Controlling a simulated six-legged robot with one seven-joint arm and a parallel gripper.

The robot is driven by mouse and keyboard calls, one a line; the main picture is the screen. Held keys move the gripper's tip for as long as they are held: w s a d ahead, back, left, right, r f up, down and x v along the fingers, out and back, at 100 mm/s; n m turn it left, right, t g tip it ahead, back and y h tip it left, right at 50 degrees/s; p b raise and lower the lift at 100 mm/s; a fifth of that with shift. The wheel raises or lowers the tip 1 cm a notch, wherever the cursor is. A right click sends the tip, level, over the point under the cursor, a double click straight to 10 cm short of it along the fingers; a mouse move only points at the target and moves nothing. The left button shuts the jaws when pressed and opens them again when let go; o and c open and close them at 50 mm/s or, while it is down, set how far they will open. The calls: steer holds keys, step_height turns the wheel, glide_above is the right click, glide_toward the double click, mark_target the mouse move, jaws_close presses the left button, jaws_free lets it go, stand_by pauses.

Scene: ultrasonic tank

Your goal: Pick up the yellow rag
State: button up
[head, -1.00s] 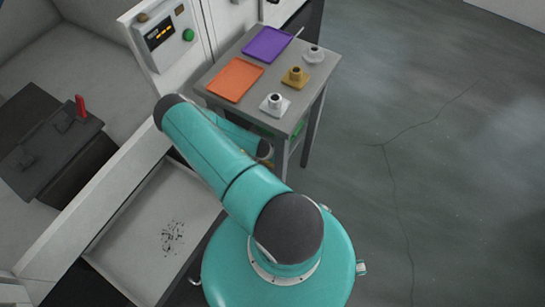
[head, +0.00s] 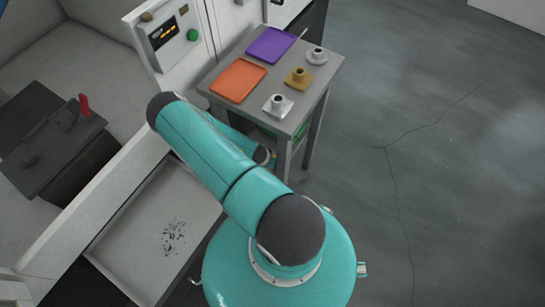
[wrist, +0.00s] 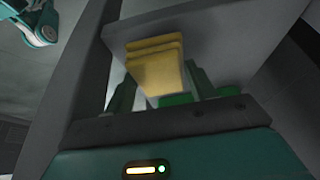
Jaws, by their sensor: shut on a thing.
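The yellow rag (wrist: 154,64) is a folded, layered block in the wrist view. My gripper (wrist: 160,88) has its green fingers on either side of the rag and is shut on it. The rag sticks out beyond the fingers, in front of a grey panel. I cannot tell whether it touches that panel. In the head view the rag and my fingers are hidden, with my arm reaching down beside the grey table.
The grey table (head: 262,88) holds an orange tray (head: 238,80), a purple tray (head: 270,45) and several cups on saucers. A control panel (head: 166,32) with a green button stands left of it. Floor at right is clear.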

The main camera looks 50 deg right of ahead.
steer(key=a, duration=1)
step_height(320, 180, up, 14)
steer(key=shift+s+d, duration=0.2)
steer(key=shift+s, duration=0.25)
steer(key=shift+f, duration=0.1)
